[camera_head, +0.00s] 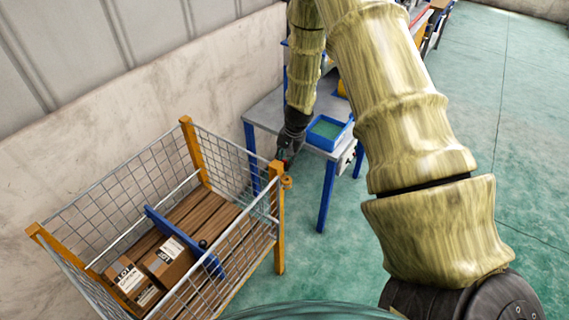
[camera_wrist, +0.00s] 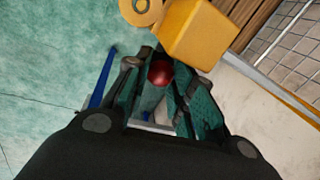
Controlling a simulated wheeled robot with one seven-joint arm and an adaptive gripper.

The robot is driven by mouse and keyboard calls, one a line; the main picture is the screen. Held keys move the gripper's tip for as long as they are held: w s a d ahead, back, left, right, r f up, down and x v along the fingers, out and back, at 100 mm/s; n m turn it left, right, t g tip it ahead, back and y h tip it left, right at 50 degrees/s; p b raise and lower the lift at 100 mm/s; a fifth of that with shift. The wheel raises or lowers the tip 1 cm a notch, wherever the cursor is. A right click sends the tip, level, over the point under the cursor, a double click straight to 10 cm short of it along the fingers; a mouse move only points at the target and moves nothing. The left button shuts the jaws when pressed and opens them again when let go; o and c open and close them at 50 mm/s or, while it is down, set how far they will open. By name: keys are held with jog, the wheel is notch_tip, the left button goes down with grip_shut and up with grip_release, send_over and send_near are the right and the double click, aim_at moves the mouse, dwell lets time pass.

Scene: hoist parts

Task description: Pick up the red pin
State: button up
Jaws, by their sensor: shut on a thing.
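The red pin (camera_wrist: 161,73) shows as a rounded dark red end between the two fingers of my gripper (camera_wrist: 160,88) in the wrist view. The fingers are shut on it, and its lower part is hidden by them. In the head view my gripper (camera_head: 286,156) hangs just beside the top of the cage's near right corner post, in front of the table edge. Only a small speck of red shows there.
A wire cage (camera_head: 226,221) with orange posts holds cartons (camera_head: 168,261) and a blue bar (camera_head: 184,243). An orange post (camera_wrist: 200,35) is close to my fingers. A grey table (camera_head: 264,114) carries a blue tray (camera_head: 326,131). Green floor is open at right.

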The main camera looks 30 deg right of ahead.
jog(key=shift+r, duration=0.1)
notch_tip(320, 180, up, 10)
jog(key=b, duration=0.3)
dwell(0.3)
jog(key=shift+s, duration=0.1)
dwell(0.4)
jog(key=s+a+p, duration=0.1)
jog(key=s+a, duration=0.2)
jog(key=s, duration=0.2)
jog(key=shift+s+r, duration=0.2)
jog(key=shift+s, duration=0.15)
jog(key=shift+f, duration=0.1)
